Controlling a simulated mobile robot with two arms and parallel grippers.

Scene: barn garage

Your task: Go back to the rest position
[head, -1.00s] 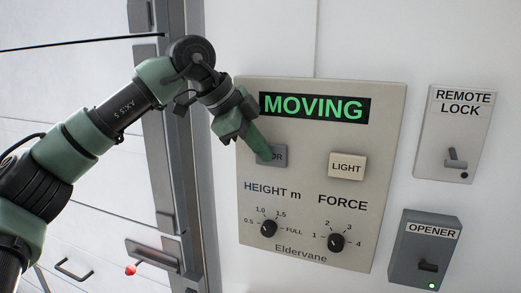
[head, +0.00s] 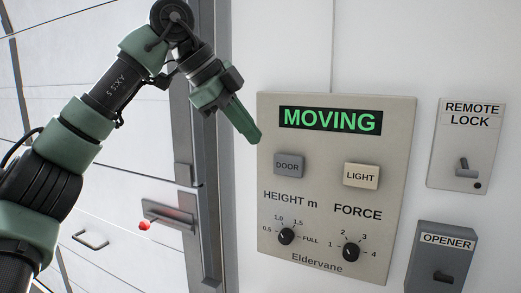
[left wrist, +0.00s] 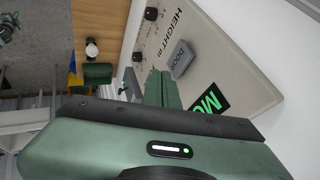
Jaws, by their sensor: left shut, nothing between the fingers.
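My left gripper (head: 255,138) is shut and empty, with its green fingers pointing down and right, just left of the control panel (head: 392,215). It is clear of the DOOR button (head: 289,165), which shows fully on the panel. In the left wrist view the shut fingers (left wrist: 163,78) show beside the DOOR button (left wrist: 182,60). The panel display (head: 330,120) reads MOVING in green. My right gripper is not in view.
A LIGHT button (head: 361,175) and two knobs sit on the panel. The remote lock box (head: 466,145) and opener box (head: 440,255) are at the right. The white garage door (head: 110,200) with a red-knobbed latch (head: 145,225) is at the left.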

